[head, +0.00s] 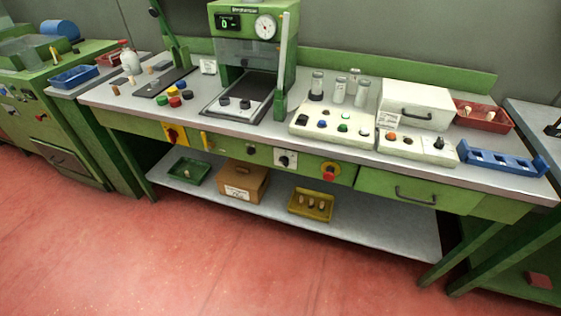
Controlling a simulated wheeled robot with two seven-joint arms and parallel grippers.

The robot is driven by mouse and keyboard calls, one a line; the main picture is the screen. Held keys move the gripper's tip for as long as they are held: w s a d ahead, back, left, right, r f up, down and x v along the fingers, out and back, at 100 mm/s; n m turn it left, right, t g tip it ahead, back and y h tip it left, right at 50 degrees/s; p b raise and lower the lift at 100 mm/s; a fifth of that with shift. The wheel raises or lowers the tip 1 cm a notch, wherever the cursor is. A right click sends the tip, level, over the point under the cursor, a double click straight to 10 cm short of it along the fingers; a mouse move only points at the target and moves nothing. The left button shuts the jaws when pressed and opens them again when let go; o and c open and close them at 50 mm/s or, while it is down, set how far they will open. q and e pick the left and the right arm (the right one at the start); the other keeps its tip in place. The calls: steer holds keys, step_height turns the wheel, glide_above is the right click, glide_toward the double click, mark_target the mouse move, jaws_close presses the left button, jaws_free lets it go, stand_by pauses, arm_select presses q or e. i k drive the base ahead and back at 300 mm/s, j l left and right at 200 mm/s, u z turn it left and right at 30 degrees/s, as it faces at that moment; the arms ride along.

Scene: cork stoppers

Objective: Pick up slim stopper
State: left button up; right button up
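Several small tan pieces that look like cork stoppers are in view, too small to tell which one is the slim stopper. One stands upright on the bench's left end (132,80), with a wider tan one (150,70) and a dark-topped one (116,90) nearby. Several pale upright pieces stand in the yellow tray (298,212) on the lower shelf. Pale pieces also sit in the red tray (507,126) at the bench's right end. Neither of my grippers is in view.
A green press (226,22) stands on the bench's back. Glass jars (338,92), a white drawer box (435,97), control panels and a blue rack (485,161) fill the right side. A cardboard box (235,180) and green tray (186,172) share the shelf. The red floor in front is clear.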

mark_target(116, 90)
steer(key=i+j+u, duration=0.9)
steer(key=i, duration=0.3)
